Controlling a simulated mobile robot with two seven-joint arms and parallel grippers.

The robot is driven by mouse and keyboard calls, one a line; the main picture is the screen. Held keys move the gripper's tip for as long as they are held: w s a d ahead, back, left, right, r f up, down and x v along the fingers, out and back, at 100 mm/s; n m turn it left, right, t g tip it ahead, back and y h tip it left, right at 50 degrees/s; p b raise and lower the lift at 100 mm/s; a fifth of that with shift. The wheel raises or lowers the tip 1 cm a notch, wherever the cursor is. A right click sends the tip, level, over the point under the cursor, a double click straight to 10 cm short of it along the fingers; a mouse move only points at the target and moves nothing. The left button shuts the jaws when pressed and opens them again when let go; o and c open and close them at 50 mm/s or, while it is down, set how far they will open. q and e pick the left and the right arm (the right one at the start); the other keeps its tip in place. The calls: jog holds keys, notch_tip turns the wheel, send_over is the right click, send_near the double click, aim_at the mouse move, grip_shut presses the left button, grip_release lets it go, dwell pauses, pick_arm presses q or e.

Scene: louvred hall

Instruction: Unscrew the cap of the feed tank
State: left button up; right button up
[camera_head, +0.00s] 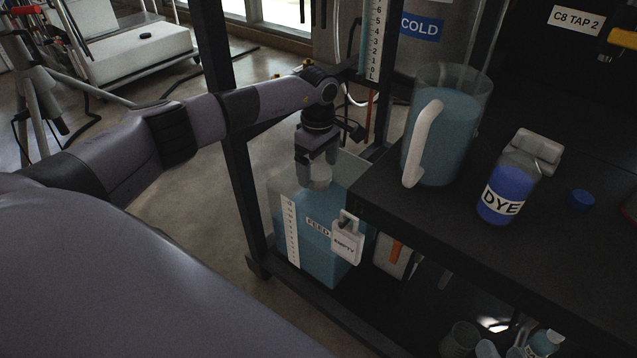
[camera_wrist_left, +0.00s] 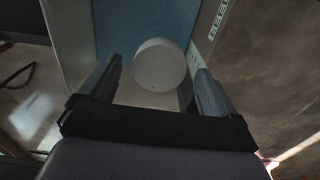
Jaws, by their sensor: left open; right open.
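The feed tank (camera_head: 295,225) is a clear square container of blue liquid, labelled FEED, standing low inside the black frame. Its pale round cap (camera_head: 318,178) is on top. My left gripper (camera_head: 317,160) points down at the cap with its fingers open on either side. In the left wrist view the white cap (camera_wrist_left: 160,65) shows between the two spread fingers of the left gripper (camera_wrist_left: 157,80), with a gap visible on each side. My right gripper is not in view.
A dark shelf (camera_head: 420,220) beside the tank bears a jug of blue liquid (camera_head: 450,125), a DYE bottle (camera_head: 505,190) and a blue cap (camera_head: 582,199). A black post (camera_head: 235,150) stands left of the tank.

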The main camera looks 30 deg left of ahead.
pick_arm(q)
jog(key=shift+f, duration=0.3)
jog(key=shift+f+b, duration=0.4)
jog(key=shift+f, duration=0.5)
